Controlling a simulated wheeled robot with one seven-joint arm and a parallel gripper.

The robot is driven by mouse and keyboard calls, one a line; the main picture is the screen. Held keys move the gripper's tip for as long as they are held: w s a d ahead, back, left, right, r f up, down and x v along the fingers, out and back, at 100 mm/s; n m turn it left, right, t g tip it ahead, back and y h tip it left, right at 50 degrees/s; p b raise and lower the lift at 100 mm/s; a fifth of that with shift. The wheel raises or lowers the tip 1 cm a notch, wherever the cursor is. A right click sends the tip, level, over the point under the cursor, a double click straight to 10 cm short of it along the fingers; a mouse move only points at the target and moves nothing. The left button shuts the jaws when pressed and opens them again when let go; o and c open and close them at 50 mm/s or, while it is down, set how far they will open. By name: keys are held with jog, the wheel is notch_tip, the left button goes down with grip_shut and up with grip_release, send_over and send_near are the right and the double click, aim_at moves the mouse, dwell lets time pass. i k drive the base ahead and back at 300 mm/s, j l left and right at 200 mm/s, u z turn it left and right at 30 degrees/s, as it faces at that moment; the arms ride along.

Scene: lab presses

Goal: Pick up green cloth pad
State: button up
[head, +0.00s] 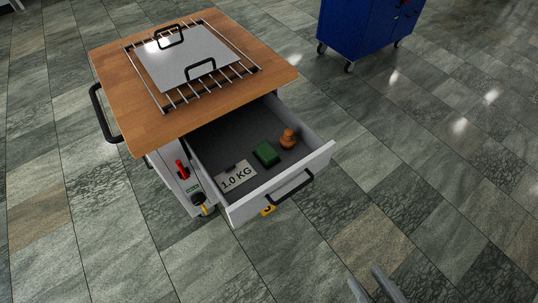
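The green cloth pad (266,153) lies on the dark floor of an open drawer (320,158), between a block marked 1.0 KG and a small brown object. The drawer is pulled out from under the wooden top of a cart. Nothing covers the pad from this view. My gripper (371,284) shows at the bottom edge, below and to the right of the drawer and well apart from it. Two grey fingers show with a narrow gap between them. The rest of it is out of frame.
The 1.0 KG block (237,177) and brown knobbed object (288,138) flank the pad. The drawer's black handle (291,187) faces front. On the wooden top (120,90), a metal plate (187,58) with handles lies on a rack. A blue cabinet (357,22) stands behind. Tiled floor is clear at right.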

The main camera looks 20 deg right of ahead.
aim_at(266, 154)
jog(key=i+j, duration=0.15)
jog(key=j, duration=0.2)
jog(key=i+j+z, duration=0.1)
jog(key=j, duration=0.25)
jog(key=i+j, duration=0.2)
jog(key=j, duration=0.2)
jog(key=i+j, duration=0.15)
jog(key=j, duration=0.2)
jog(key=z, duration=0.05)
